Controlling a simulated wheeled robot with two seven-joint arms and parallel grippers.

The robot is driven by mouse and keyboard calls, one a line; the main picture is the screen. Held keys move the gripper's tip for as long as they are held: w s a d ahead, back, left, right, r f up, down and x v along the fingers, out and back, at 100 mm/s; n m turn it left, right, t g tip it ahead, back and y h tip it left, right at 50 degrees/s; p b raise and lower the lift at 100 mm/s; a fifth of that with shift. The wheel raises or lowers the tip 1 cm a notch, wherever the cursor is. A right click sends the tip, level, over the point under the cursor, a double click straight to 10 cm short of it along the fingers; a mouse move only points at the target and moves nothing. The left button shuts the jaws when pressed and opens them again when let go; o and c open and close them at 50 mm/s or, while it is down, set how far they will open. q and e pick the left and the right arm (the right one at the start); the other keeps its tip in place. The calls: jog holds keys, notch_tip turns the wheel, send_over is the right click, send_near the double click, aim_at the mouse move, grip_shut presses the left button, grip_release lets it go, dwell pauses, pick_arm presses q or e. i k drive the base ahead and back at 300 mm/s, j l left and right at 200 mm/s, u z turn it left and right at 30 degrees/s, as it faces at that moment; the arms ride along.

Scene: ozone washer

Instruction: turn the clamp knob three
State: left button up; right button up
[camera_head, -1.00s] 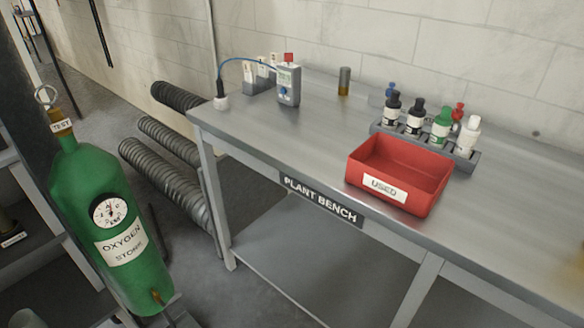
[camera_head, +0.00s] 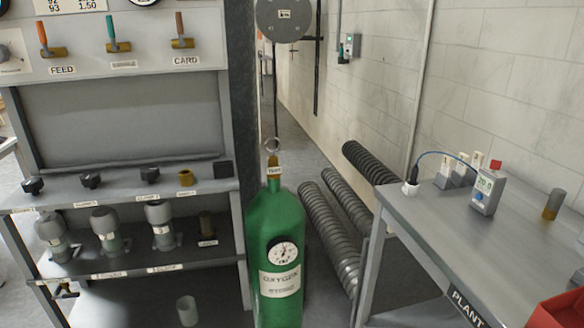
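Three black lobed knobs stand in a row on the rack's grey ledge at the left: a left knob (camera_head: 33,185), a middle knob (camera_head: 91,180) and a right knob (camera_head: 150,174). Small white labels sit on the ledge's front edge below them. The lettering is too small to read surely, so I cannot tell for certain which knob is clamp knob three. Below the knobs, grey canisters (camera_head: 160,224) stand on a lower shelf. Neither of my grippers shows in this view.
A green oxygen cylinder (camera_head: 272,225) stands right of the rack. Levers with coloured handles (camera_head: 112,32) are above the ledge. A brass fitting (camera_head: 186,177) sits right of the knobs. A metal bench (camera_head: 425,215) is at the right, with ribbed hoses (camera_head: 330,230) beside it.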

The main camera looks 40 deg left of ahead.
aim_at(148, 173)
jog(key=u, duration=2)
